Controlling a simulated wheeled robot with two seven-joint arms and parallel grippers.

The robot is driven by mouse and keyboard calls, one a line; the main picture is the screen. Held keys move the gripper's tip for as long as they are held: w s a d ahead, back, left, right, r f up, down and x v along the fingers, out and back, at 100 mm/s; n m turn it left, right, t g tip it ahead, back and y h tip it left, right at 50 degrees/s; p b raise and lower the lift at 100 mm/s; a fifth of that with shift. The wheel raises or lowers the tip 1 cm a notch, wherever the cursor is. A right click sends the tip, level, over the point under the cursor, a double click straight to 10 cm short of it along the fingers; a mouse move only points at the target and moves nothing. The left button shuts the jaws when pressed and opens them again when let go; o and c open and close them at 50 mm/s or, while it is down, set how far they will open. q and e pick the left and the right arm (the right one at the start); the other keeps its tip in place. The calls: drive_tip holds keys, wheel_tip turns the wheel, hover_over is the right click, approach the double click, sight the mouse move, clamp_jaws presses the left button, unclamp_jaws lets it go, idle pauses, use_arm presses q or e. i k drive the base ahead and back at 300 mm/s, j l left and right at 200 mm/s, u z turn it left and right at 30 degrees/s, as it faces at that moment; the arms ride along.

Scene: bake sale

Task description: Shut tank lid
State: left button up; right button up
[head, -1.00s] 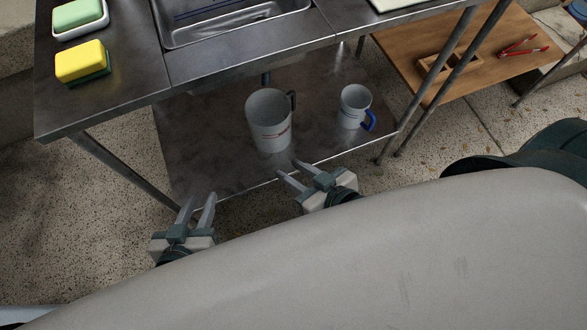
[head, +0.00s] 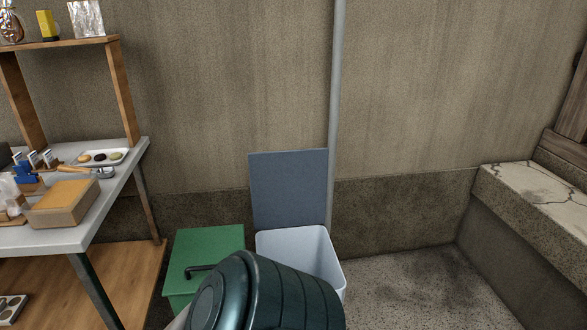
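A pale grey-blue open-topped tank (head: 335,265) stands on the floor against the wall, in the middle of the head view. Its flat blue-grey lid (head: 288,188) stands upright at the tank's back edge, so the tank is open. The part of the tank's front is hidden behind a dark green ribbed link of my own arm. Neither of my grippers shows in the head view now.
A green box (head: 208,243) with a dark handle stands left of the tank, its top shut. A metal-topped table (head: 62,236) with a cake tin (head: 65,203) is at left. A vertical pipe (head: 337,100) runs behind the tank. Bare floor (head: 420,290) lies to the right.

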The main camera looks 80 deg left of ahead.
sight(288, 188)
drive_tip(key=u, duration=2.45)
drive_tip(key=i+u, duration=0.5)
drive_tip(key=i+j, duration=0.05)
